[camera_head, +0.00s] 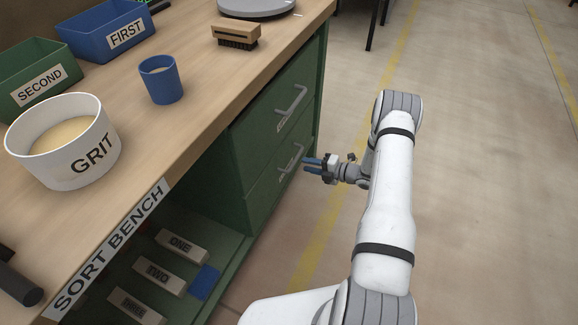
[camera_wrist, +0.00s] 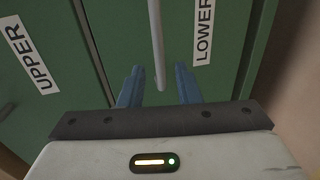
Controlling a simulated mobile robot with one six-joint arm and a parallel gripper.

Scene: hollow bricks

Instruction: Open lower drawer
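The lower drawer (camera_head: 268,192) is a green front under the bench top and looks closed. Its grey bar handle (camera_head: 292,160) also shows in the wrist view (camera_wrist: 156,40), beside the label LOWER (camera_wrist: 203,32). My gripper (camera_head: 306,164) is just right of this handle in the head view, fingers pointing at it. In the wrist view my two blue fingers (camera_wrist: 158,86) are apart, with the end of the handle between them in the picture. No grip on the bar shows. I cannot tell how deep the bar sits between the fingers.
The upper drawer (camera_head: 268,122) sits above and looks closed. The bench top (camera_head: 190,120) holds a GRIT bowl (camera_head: 50,165), a blue cup (camera_head: 170,88), a brush (camera_head: 236,32) and bins. An open shelf with labelled bricks (camera_head: 182,245) is left of the drawers. The floor to the right is clear.

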